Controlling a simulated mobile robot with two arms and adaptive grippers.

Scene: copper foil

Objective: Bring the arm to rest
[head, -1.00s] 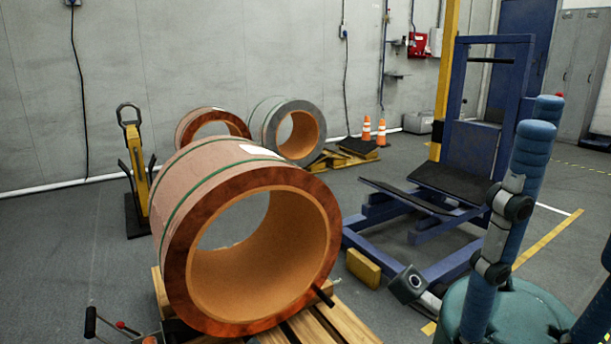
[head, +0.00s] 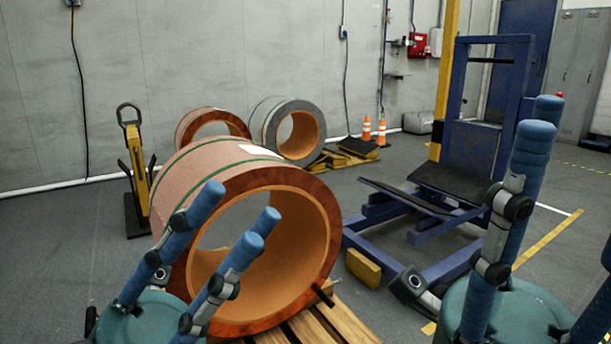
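My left gripper (head: 235,211) is in the lower left of the head view. Its blue fingers point up and to the right, spread apart, with nothing between them. It overlaps the front of the large copper foil coil (head: 323,216) in the picture; I see no hold on it. My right gripper (head: 541,119) stands at the right edge with its fingers pointing up. They look spread and hold nothing visible. One finger is partly cut off by the frame edge.
The coil lies on a wooden pallet (head: 340,318). A blue lift frame (head: 462,95) stands to its right. A yellow-black stand (head: 135,165) is at left. Two smaller coils (head: 240,125) (head: 257,118) and orange cones (head: 381,132) are behind. Floor at far left is clear.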

